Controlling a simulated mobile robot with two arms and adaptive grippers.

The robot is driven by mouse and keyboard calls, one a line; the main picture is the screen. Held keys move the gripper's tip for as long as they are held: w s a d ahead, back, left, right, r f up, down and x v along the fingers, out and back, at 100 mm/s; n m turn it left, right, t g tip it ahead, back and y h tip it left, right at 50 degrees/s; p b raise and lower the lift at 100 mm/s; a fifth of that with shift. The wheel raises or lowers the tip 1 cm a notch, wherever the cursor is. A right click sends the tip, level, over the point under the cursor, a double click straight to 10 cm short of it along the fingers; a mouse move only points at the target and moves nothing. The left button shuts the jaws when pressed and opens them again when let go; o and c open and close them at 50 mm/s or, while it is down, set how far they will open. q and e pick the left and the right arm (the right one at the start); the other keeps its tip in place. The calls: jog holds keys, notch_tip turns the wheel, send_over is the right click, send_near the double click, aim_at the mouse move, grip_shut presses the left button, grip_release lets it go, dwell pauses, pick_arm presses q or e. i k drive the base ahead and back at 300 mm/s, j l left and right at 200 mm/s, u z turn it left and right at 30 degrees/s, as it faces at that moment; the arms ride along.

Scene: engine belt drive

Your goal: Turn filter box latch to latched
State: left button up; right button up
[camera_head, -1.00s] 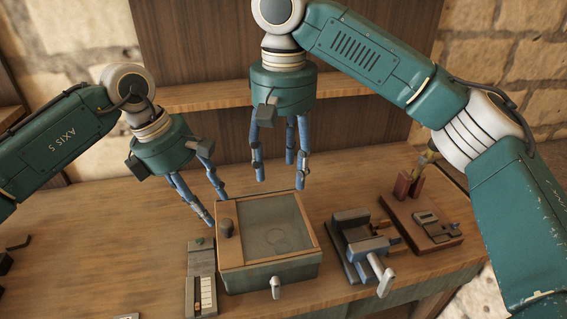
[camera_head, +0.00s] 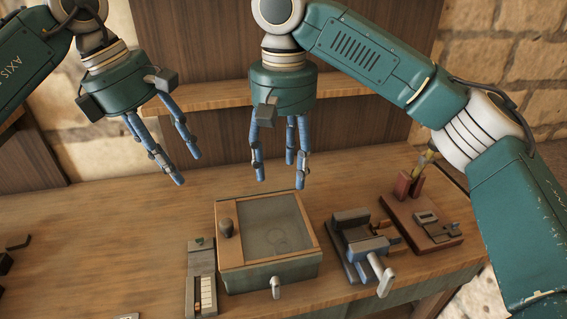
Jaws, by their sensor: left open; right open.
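The box (camera_head: 268,274) stands on the bench in the middle, with a wooden-framed lid and a clear pane. My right gripper (camera_head: 281,180) is open and empty above the back of the box.
A narrow device with white keys (camera_head: 205,292) stands close to the box's left. A grey vise (camera_head: 362,245) stands to its right, and a brown board with small parts (camera_head: 425,220) lies beyond. A wooden shelf (camera_head: 200,97) is behind.

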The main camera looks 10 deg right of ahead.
aim_at(275, 282)
jog(key=k+l, duration=0.3)
jog(key=k, duration=0.15)
jog(key=k+l, duration=0.3)
jog(key=k, duration=0.15)
jog(key=k+l, duration=0.3)
jog(key=k, duration=0.2)
